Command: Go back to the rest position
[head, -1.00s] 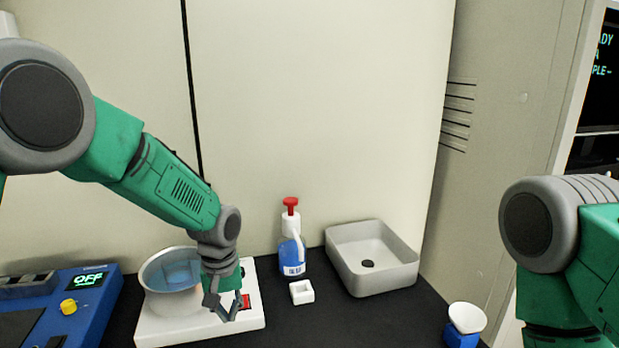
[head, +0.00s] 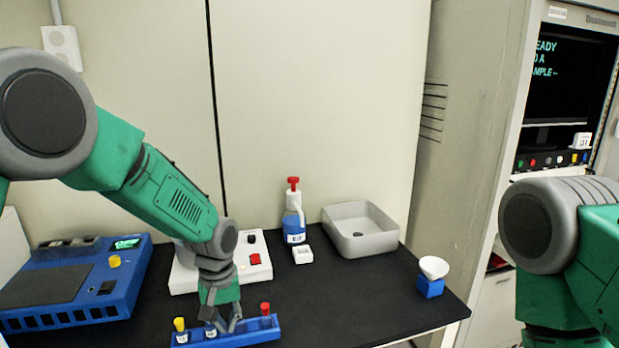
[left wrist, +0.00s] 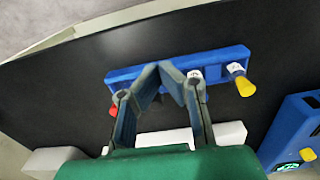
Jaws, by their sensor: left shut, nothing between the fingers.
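My left arm comes in from the left, and its gripper (head: 222,329) points down in front of the white hotplate (head: 185,281), in line with the blue vial rack (head: 262,334). In the left wrist view the two fingertips (left wrist: 167,70) meet over the rack (left wrist: 225,58) with nothing between them. Whether they touch the rack I cannot tell. My right arm shows only its upper links at the right edge of the head view. Its gripper is out of the picture.
A blue device (head: 70,290) stands at left. A funnel on a blue base (head: 431,287) is near the right edge. The black table (head: 350,300) is clear in the middle.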

